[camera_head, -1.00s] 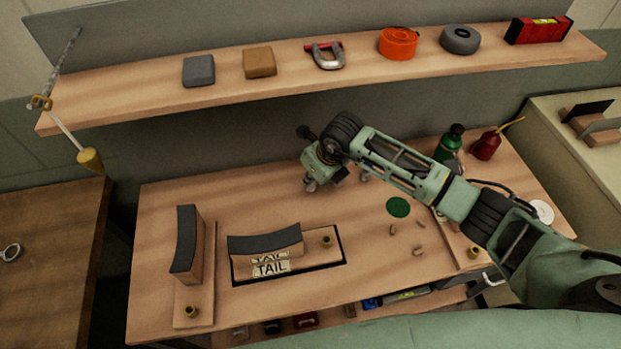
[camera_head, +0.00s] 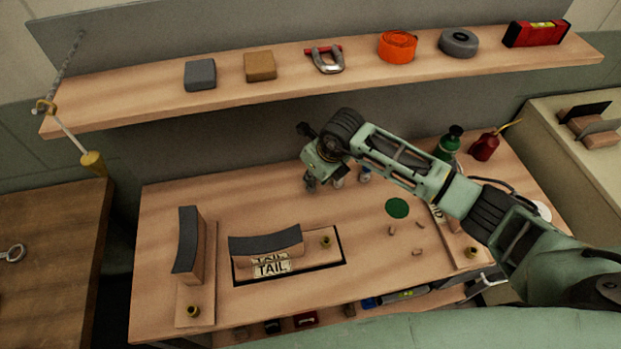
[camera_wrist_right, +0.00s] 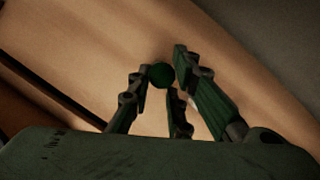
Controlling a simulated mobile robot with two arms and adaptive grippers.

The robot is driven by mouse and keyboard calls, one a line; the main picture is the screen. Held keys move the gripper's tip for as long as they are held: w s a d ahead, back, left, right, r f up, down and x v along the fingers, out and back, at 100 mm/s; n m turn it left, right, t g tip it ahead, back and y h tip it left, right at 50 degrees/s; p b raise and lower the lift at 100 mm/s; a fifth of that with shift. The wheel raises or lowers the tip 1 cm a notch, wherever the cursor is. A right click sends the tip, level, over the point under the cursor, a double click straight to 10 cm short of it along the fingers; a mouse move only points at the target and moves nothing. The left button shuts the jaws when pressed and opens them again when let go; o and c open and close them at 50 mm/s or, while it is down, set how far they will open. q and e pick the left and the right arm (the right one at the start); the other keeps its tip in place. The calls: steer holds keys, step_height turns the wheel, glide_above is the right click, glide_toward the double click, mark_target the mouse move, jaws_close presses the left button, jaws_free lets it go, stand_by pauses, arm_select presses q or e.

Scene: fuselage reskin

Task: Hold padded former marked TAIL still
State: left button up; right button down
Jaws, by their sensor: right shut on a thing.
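The padded former marked TAIL (camera_head: 266,262) stands on the bench left of centre, in a dark-outlined area. It has a curved dark pad on top and a pale TAIL label on its front. My right gripper (camera_head: 322,183) is over the back of the bench, behind and to the right of the former and apart from it. In the right wrist view, my right gripper (camera_wrist_right: 166,80) is shut on a dark green round thing (camera_wrist_right: 161,75), whose identity I cannot tell. My left gripper is not in view.
Another padded former (camera_head: 188,245) stands upright at the left on its board. A green disc (camera_head: 397,208) and several small pegs lie right of centre. A green bottle (camera_head: 448,143) and a red oil can (camera_head: 485,147) stand at the back right. A shelf (camera_head: 120,107) runs behind the bench.

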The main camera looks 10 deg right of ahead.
steer(key=shift+r+p, duration=0.4)
steer(key=shift+r, duration=0.3)
steer(key=shift+r+p, duration=0.95)
steer(key=shift+r, duration=0.45)
